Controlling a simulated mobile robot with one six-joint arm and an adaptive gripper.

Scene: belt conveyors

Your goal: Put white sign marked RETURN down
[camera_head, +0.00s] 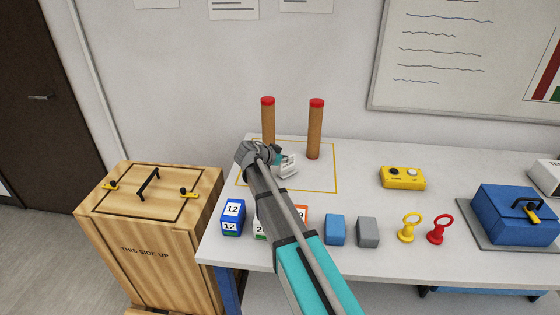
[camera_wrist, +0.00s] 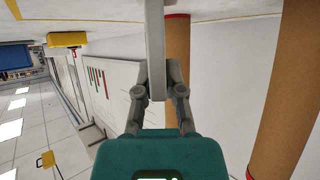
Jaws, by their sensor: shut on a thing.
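The white sign (camera_head: 289,168) is small in the head view, over the yellow-outlined area at the left of the table; its lettering is not readable. My gripper (camera_head: 279,159) is shut on it, low over the table and in front of the two posts. In the wrist view my gripper (camera_wrist: 157,93) has its fingers closed on the pale sign (camera_wrist: 155,40), which shows edge-on as a narrow upright strip. I cannot tell whether the sign touches the tabletop. My arm hides part of the outlined area.
Two brown posts with red tops, left (camera_head: 268,118) and right (camera_head: 315,132), stand close behind my gripper. Numbered cubes, a blue block (camera_head: 335,230) and a grey block (camera_head: 368,232) line the front edge. A yellow button box (camera_head: 402,177) stands right. The outlined area's right part (camera_head: 325,178) is clear.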

